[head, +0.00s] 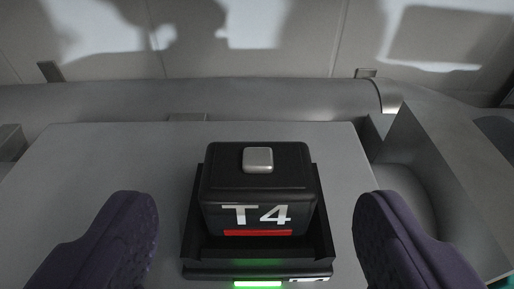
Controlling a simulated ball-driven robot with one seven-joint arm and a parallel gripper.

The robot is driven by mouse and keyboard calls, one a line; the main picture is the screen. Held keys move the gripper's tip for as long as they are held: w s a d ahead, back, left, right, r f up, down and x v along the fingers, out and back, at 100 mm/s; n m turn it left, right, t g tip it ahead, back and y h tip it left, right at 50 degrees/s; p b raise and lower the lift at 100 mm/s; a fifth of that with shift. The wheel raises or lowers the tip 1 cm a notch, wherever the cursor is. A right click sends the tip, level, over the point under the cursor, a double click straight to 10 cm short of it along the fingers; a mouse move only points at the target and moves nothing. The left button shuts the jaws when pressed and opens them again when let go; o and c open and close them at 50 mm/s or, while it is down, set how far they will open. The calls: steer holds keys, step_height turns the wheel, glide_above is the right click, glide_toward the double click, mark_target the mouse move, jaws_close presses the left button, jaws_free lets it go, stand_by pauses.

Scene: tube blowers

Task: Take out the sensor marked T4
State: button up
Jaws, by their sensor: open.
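The sensor marked T4 (258,188) is a black box with rounded edges. It has a light square knob (258,159) on top, and white "T4" lettering above a red stripe on its front. It sits upright in a black open-fronted holder (325,235) with a lit green strip at its front edge. My gripper (256,215) is open, with one dark purple finger to the left of the sensor and one to the right. Both fingers are apart from the sensor and its holder, with a gap on each side. Nothing is between the fingertips except the sensor's place in view.
The holder stands on a flat grey surface (90,165) with bare room on its left. A grey raised box-like wall (445,180) is at the right. A grey pipe-like ledge (230,97) and a pale panelled wall (270,40) lie behind.

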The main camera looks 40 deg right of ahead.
mark_target(258, 195)
steer(key=x, duration=0.2)
steer(key=shift+w+d+f, duration=0.15)
steer(key=shift+d+f, duration=0.05)
steer(key=shift+r, duration=0.15)
steer(key=c, duration=1.2)
steer(key=shift+o, duration=0.2)
steer(key=shift+r, duration=0.15)
